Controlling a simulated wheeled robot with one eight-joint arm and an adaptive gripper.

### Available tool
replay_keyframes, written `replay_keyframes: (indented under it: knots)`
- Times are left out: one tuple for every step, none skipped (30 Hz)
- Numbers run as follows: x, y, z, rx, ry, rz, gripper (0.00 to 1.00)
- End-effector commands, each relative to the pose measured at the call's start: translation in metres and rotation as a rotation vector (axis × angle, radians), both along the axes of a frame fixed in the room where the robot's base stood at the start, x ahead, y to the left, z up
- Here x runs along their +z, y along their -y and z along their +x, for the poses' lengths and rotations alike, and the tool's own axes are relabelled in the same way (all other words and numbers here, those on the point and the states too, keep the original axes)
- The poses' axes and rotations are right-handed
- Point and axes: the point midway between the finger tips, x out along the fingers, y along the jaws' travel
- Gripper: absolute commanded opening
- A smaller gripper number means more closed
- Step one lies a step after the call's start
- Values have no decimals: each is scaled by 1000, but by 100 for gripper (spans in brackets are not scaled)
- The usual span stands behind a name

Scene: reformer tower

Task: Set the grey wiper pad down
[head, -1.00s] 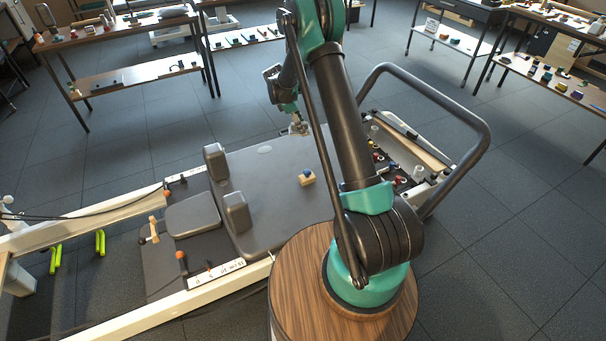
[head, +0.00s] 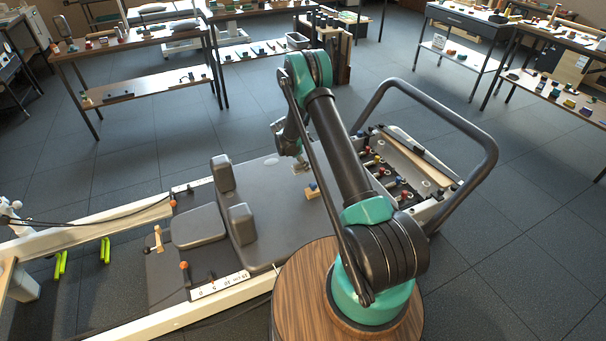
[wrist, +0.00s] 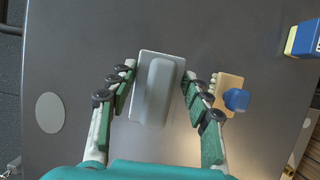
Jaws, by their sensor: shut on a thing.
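The grey wiper pad (wrist: 157,90), a light grey oblong with a raised rounded ridge, sits between the fingers of my gripper (wrist: 160,88) in the wrist view. The green-lined fingers close on its two long sides. Below it is the dark grey padded carriage top (wrist: 95,35); I cannot tell whether the pad touches it. In the head view my gripper (head: 301,166) is low over the carriage (head: 285,215), behind a wooden block with a blue knob (head: 312,190). The pad is too small to make out clearly there.
The wooden block with the blue knob (wrist: 228,95) stands close to the right finger. A yellow, white and blue block (wrist: 303,38) is at the upper right. Shoulder rests (head: 221,172) rise at the carriage's left. A tray of small parts (head: 393,178) lies to the right.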

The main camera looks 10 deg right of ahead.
Motion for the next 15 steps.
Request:
replay_keyframes:
  knots:
    - [-8,0,0,0,0,0,18]
    - [-11,0,0,0,0,0,18]
    - [-14,0,0,0,0,0,18]
    - [-16,0,0,0,0,0,18]
    - [-17,0,0,0,0,0,18]
    - [-19,0,0,0,0,0,18]
    - [-21,0,0,0,0,0,18]
    - [-23,0,0,0,0,0,18]
    - [-26,0,0,0,0,0,18]
    - [-29,0,0,0,0,0,18]
    - [-33,0,0,0,0,0,18]
    - [-39,0,0,0,0,0,18]
    - [-44,0,0,0,0,0,18]
    - [-48,0,0,-1,0,0,18]
    - [-52,0,0,0,0,0,18]
